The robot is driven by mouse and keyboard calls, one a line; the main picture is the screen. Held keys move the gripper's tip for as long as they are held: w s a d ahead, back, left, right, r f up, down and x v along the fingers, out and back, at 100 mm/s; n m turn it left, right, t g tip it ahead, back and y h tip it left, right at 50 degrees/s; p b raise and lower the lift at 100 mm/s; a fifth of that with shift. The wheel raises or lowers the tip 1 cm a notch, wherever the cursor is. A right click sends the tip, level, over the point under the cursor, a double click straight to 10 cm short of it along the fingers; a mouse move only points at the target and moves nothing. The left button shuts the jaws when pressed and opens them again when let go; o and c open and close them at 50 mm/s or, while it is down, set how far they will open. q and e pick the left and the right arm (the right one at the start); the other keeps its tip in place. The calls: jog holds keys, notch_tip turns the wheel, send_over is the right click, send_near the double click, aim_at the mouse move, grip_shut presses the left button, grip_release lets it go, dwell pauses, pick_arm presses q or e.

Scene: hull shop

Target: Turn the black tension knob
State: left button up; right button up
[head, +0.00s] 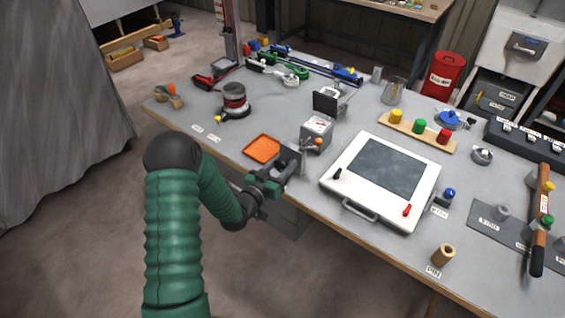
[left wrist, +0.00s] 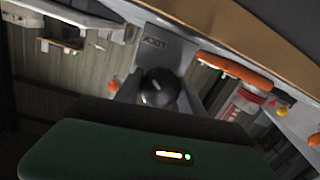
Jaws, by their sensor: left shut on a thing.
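My left gripper (head: 283,172) is at the bench's near edge, beside an orange tray. In the left wrist view a round black knob (left wrist: 158,87) with a pale mark sits between the two grey fingers, and the gripper is shut on it. Behind the knob is a grey plate (left wrist: 165,45) with a short label that I cannot read surely. In the head view the knob is hidden by the gripper. My right gripper is not in view.
The orange tray (head: 262,149) and a grey box with a dial (head: 317,130) stand close to the gripper. A white framed panel (head: 381,178) with a dark window lies to the right. A drawer unit (head: 283,214) hangs below the bench edge.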

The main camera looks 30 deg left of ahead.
pick_arm(q)
jog(key=n+h+p, duration=0.1)
jog(key=n+p, duration=0.1)
jog(key=n, duration=0.3)
jog(key=shift+a, duration=0.1)
dwell(0.4)
jog(key=o, duration=1.4)
jog(key=shift+a, duration=0.1)
jog(key=shift+c, duration=0.2)
jog(key=s+r, duration=0.1)
jog(key=s, duration=1.5)
jog(key=shift+s+a+r, duration=0.3)
jog(key=shift+s, duration=0.1)
